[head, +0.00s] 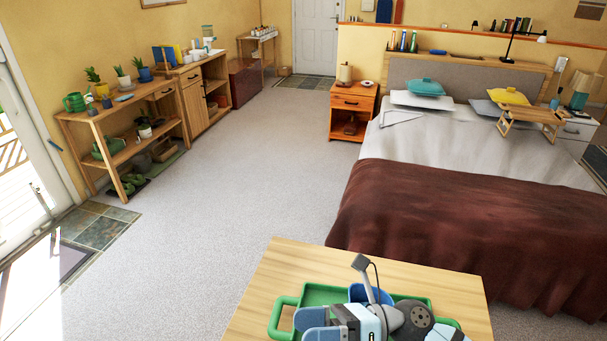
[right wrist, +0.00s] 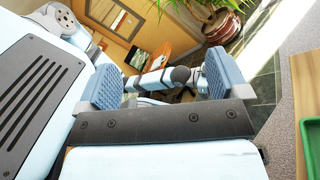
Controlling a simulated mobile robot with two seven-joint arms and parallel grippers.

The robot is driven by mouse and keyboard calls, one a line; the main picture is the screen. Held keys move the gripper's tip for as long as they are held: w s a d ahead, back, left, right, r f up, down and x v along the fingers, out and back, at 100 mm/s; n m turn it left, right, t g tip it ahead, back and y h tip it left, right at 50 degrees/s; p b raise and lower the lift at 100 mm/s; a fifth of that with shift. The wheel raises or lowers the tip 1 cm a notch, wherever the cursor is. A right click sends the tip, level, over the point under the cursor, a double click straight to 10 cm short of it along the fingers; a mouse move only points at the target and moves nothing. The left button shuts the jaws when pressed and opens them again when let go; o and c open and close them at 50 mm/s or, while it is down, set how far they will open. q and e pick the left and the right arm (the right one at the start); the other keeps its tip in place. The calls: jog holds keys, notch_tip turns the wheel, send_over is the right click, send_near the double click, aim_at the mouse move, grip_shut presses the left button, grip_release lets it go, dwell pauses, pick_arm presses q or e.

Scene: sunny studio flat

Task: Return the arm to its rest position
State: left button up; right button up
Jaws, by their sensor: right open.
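My right gripper (head: 312,326) shows at the bottom of the head view, above or in front of a green tray on a wooden table; the exact gap cannot be told. Its two blue finger pads are apart. In the right wrist view the right gripper (right wrist: 160,80) is open, with nothing held between its pads. Pale links of my own body show behind and to the left of it. My left gripper is in neither view.
The wooden table (head: 400,263) carries the green tray (head: 283,312) with a blue container (head: 358,292) in it, partly hidden by my arm. The tray's edge (right wrist: 311,140) shows at the right wrist view's right side. Open carpet (head: 230,170) lies beyond; the bed (head: 430,215) stands right.

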jog(key=w+d+f+m+t+h+p, duration=0.1)
jog(key=w+d+f+m+t+h, duration=0.3)
jog(key=m+t, duration=0.8)
jog(key=w+d+f+m+t+h+p, duration=0.1)
jog(key=d+f+m+t+h, duration=0.45)
jog(key=m, duration=1.25)
jog(key=s+d+f+m+g+h, duration=0.2)
jog(key=s+d+f+m+h, duration=0.1)
jog(key=s+d+f+m, duration=0.1)
jog(key=s+d+f+m+g+h, duration=0.2)
jog(key=s+d+f+m+h, duration=0.1)
jog(key=s+f+m, duration=0.4)
notch_tip(320, 180, down, 4)
jog(key=d+m, duration=0.1)
jog(key=m, duration=0.1)
jog(key=shift+d+f+m+g+h, duration=0.15)
jog(key=shift+d+m+g+h, duration=0.15)
jog(key=shift+d+g+h, duration=0.1)
